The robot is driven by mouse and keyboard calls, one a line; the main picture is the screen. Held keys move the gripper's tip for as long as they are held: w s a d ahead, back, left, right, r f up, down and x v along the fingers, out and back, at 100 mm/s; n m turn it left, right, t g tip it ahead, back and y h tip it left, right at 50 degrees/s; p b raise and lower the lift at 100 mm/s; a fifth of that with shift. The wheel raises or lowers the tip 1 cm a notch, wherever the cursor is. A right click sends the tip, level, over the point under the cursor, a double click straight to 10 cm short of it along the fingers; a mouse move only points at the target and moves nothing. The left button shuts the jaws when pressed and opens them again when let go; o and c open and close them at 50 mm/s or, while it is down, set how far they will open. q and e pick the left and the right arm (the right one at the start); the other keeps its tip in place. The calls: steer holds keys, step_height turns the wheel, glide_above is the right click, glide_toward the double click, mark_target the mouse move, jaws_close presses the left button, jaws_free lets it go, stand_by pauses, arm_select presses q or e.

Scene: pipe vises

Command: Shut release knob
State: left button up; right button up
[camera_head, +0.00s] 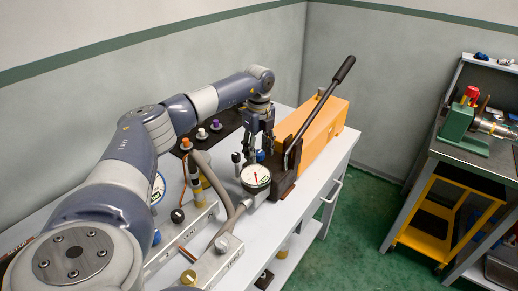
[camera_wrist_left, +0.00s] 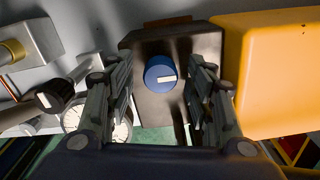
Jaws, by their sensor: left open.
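The release knob (camera_wrist_left: 161,73) is a blue round knob with a white bar mark. It sits on a dark metal block (camera_wrist_left: 140,45) beside an orange housing (camera_wrist_left: 275,70). My left gripper (camera_wrist_left: 160,88) is open, with one finger on each side of the knob in the left wrist view. I see gaps between the fingers and the knob, and I cannot tell their height over it. In the head view my left gripper (camera_head: 257,150) points down at the dark block, in front of the orange housing (camera_head: 322,130), and largely hides the knob.
A black-handled lever (camera_head: 320,110) rises beside the block. A pressure gauge (camera_head: 255,178) stands close in front of the gripper. A hose (camera_head: 215,185), valves and small coloured knobs crowd the left of the bench. A green vise (camera_head: 462,130) stands on another bench at right.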

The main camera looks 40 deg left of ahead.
arm_select(q)
steer(key=c, duration=1.1)
steer(key=shift+o, duration=0.2)
arm_select(e)
steer(key=shift+s+d, duration=0.3)
steer(key=shift+s, duration=0.25)
steer(key=shift+s+d, duration=0.25)
steer(key=shift+s, duration=0.3)
